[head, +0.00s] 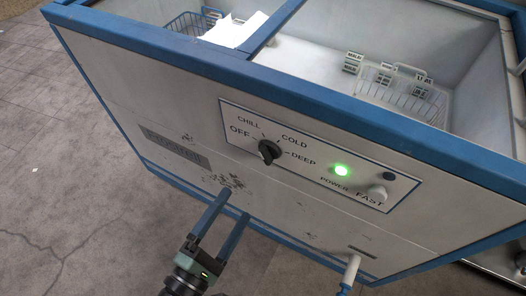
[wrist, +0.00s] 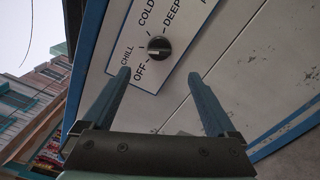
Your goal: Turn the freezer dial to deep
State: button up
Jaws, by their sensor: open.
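The freezer dial (head: 268,152) is a black round knob on the white label panel of the chest freezer (head: 120,100). OFF, CHILL, COLD and DEEP are printed around it, with DEEP to its right in the head view. The dial also shows in the wrist view (wrist: 158,48), ahead of and between my fingers. I cannot tell for sure which word its mark points to. My gripper (head: 234,204) is open and empty, below and left of the dial in the head view, apart from it. Both fingers also show in the wrist view (wrist: 158,73).
A white drain pipe (head: 350,270) sticks out at the lower right. Wire baskets (head: 405,95) sit inside the open freezer. The floor on the left is clear.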

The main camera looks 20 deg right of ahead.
aim_at(266, 160)
jog(key=b+x, duration=0.1)
jog(key=x, duration=1.1)
jog(key=shift+w+d+r, duration=0.1)
jog(key=shift+w+d, duration=0.15)
jog(key=shift+d, duration=0.1)
jog(key=shift+b, duration=0.3)
jog(key=c, duration=1.4)
